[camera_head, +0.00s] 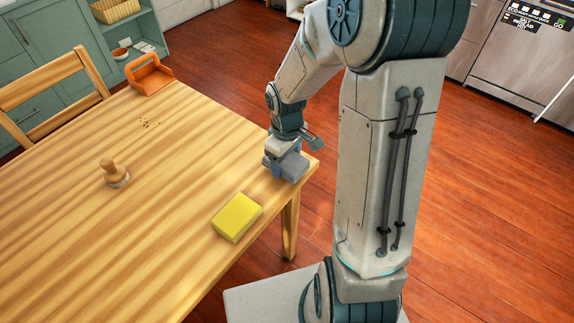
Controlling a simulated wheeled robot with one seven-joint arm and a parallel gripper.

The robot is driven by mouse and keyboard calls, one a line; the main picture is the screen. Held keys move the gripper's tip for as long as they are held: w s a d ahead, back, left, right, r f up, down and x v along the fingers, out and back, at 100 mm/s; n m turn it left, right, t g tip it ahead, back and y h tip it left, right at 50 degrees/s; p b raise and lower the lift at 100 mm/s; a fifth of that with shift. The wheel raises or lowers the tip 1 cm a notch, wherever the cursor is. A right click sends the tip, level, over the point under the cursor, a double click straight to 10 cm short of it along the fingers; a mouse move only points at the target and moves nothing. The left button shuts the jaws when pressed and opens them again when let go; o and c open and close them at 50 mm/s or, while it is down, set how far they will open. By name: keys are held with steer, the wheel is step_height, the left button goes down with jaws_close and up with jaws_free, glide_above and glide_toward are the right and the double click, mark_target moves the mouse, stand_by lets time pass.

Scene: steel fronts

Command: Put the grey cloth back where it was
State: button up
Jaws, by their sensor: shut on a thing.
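The grey cloth (292,168) is a folded stack at the right corner of the wooden table (160,190). My gripper (277,168) points down at the cloth's left side and is shut on it. One finger shows in front of the cloth; the other is hidden. I cannot tell whether the cloth rests on the table or hangs just above it.
A yellow sponge or block (237,216) lies near the table's front edge. A wooden-handled brush (115,174) stands farther left, with crumbs (150,123) beyond it. An orange holder (149,76) is at the far edge. A chair (55,90) stands behind the table.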

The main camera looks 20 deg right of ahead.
mark_target(287, 159)
steer(key=shift+f, duration=1.3)
steer(key=shift+f, duration=0.2)
steer(key=o, duration=0.9)
steer(key=shift+o, duration=0.2)
step_height(287, 159, up, 12)
steer(key=shift+r+p, duration=0.15)
steer(key=shift+p, duration=0.7)
steer(key=s+r+m+t, duration=0.1)
steer(key=s+r+m, duration=0.2)
steer(key=s, duration=0.4)
steer(key=s+r+m+t, duration=0.1)
steer(key=s+r+m, duration=0.3)
steer(key=s, duration=0.2)
steer(key=shift+s+a+r, duration=0.15)
steer(key=shift+s+r, duration=0.15)
steer(key=shift+s, duration=0.05)
